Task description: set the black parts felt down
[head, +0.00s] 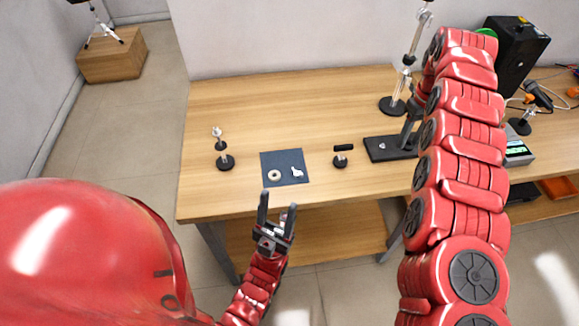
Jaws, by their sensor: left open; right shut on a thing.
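The black parts felt (384,155) is a flat dark piece at the right of the wooden table, with a small pale part on it. My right gripper (408,138) is at its right edge, shut on it, and mostly hidden behind my red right arm. Whether the felt rests on the table or hangs just above it, I cannot tell. My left gripper (278,212) is open and empty, in front of the table's front edge, with its fingers pointing up in the picture.
A dark blue mat (268,159) holds a pale ring (274,175) and a small white part (297,171). Small black-based stands (226,163) (340,161) flank it. A metal pole on a round base (392,107) stands behind the felt. The table's back left (250,105) is clear.

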